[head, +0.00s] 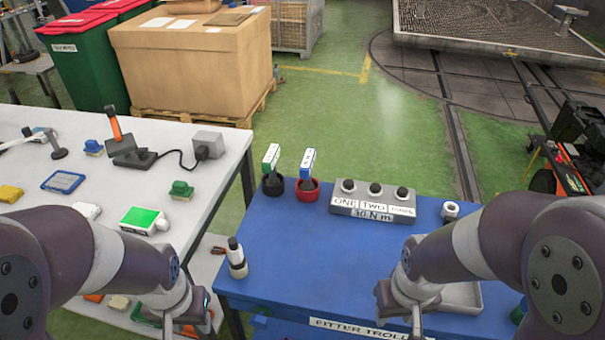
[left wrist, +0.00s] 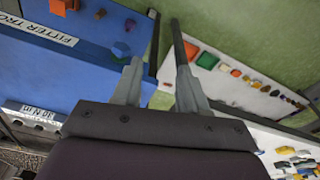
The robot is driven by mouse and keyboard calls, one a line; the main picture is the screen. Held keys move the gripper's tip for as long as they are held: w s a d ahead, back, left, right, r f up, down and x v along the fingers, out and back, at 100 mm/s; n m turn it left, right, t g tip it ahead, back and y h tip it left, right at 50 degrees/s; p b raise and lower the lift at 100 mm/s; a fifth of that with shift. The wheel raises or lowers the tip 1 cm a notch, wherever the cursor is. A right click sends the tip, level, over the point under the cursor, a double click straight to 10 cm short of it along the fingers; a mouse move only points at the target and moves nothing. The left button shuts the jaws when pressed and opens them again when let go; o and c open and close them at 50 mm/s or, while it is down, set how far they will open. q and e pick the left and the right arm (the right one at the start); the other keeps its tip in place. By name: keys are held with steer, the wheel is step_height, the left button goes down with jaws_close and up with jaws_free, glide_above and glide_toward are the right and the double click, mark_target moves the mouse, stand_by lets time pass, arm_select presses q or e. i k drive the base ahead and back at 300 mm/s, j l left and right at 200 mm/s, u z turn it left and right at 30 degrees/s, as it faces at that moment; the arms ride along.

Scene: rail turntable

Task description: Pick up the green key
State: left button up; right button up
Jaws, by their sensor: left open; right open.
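The green key (head: 271,156) stands upright, with a green and white tag, in a black round holder (head: 273,185) at the back left of the blue trolley top (head: 290,245). A blue and white tagged key (head: 307,163) stands beside it in a red holder (head: 308,190). My left gripper (head: 197,318) is low at the trolley's front left, well short of the green key. In the left wrist view its two fingers (left wrist: 158,85) are apart with nothing between them. My right gripper (head: 415,322) is low at the trolley's front right, its fingertips mostly hidden.
A grey block labelled ONE, TWO (head: 372,202) with black knobs stands right of the keys. A white and black bottle (head: 236,258) stands at the trolley's left edge. A nut (head: 450,210) is at right. A white table (head: 215,180) with several objects is left. The trolley's middle is clear.

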mark_target(268, 163)
steer(key=i+z, duration=0.25)
steer(key=z, duration=0.25)
steer(key=i+j+z, duration=0.2)
steer(key=z, duration=0.25)
